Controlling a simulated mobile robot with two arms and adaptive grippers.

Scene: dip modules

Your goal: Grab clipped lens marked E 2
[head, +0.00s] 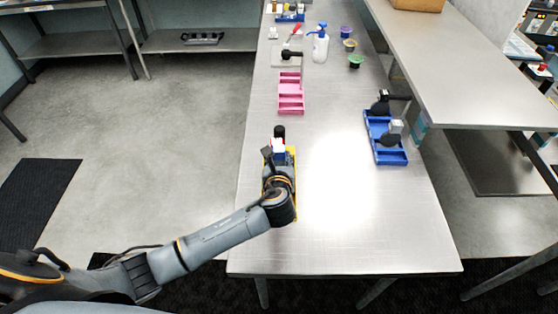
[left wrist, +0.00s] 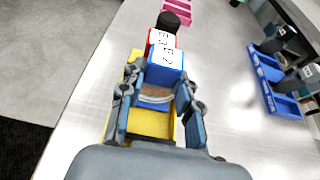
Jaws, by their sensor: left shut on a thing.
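The clipped lens marked E 2 (left wrist: 164,72) is a blue piece with a white label on top, standing in the yellow tray (left wrist: 150,124). My left gripper (left wrist: 157,95) has one finger on each side of it and is shut on it. A curved, clear brownish part shows between the fingers. Right behind it is a red piece with a similar white label (left wrist: 161,38), its mark probably E 3. In the head view, my left gripper (head: 279,172) is over the yellow tray and hides most of it. My right gripper is not in view.
A black cylinder (left wrist: 175,14) stands past the red piece. A pink tray (head: 291,92) lies further up the table, and a blue tray (head: 391,158) with dark-handled items at the right. A white bottle (head: 320,47) and small cups stand far back. The table's middle is clear.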

